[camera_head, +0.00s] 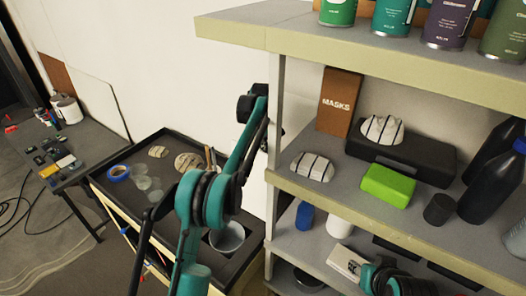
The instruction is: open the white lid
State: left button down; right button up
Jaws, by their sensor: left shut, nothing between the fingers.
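A white, rounded pot-like container (66,109) stands at the back of the dark table on the left; its top looks like a lid, but it is too small to tell clearly. No other white lid can be made out. My left gripper (250,104) is at the top end of the teal and black arm in the middle, beside the shelf's front post and well to the right of the container. It is shut and empty. A teal and black part of my right arm shows at the bottom right; its fingers are not visible.
A shelf unit (365,50) fills the right side, holding cans, a MASKS box (338,102), a green block (388,185) and dark bottles. A dark tray-topped bench (120,208) stands behind my left arm, with blue tape (118,173). Cables lie on the floor at left.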

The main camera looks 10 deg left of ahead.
pick_arm(q)
jog(key=shift+s+d+f, duration=0.1)
jog(key=shift+d+f, duration=0.15)
jog(key=shift+f, duration=0.35)
jog(key=shift+d+f, duration=0.25)
jog(key=shift+f, duration=0.3)
pick_arm(e)
jog(key=shift+f, duration=0.3)
pick_arm(q)
jog(key=c, duration=1.7)
grip_release()
pick_arm(e)
jog(key=shift+w, duration=0.1)
pick_arm(q)
jog(key=shift+o, duration=0.5)
notch_tip(320, 180, up, 6)
jog(key=w, duration=0.1)
jog(key=shift+w, duration=0.2)
notch_tip(320, 180, up, 8)
jog(key=s+a, duration=0.1)
jog(key=s, duration=0.1)
jog(key=shift+s+r, duration=0.15)
pick_arm(e)
jog(key=shift+w, duration=0.75)
pick_arm(q)
jog(key=shift+a, duration=0.15)
